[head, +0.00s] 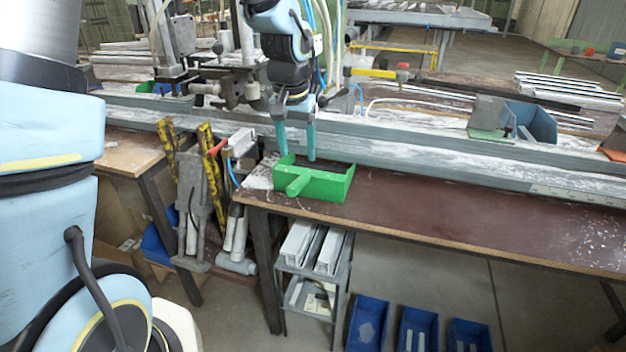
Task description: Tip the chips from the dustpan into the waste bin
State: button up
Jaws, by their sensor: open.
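My gripper (297,157) points down with two teal fingers spread apart, empty, just above and behind the handle. Whether the fingertips touch the pan cannot be told. The pan's inside is mostly hidden by its front wall, and I cannot make out chips in it. No container is clearly the waste bin; an open blue bin (536,122) stands on the bench at the right.
A long grey profile rail (420,148) runs across the bench behind the dustpan. Pale chips (600,240) are scattered on the bench top at the right. Blue boxes (367,325) stand on the floor below.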

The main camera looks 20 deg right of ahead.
aim_at(300, 179)
jog(key=f+b, duration=0.2)
jog(key=f, duration=0.1)
jog(key=f+b, duration=0.2)
jog(key=f, duration=0.1)
jog(key=w+f+b, duration=0.1)
jog(key=f+b, duration=0.1)
jog(key=f, duration=0.1)
jog(key=shift+d, duration=0.4)
grip_shut()
dwell(0.3)
dwell(0.7)
jog(key=shift+r, duration=0.25)
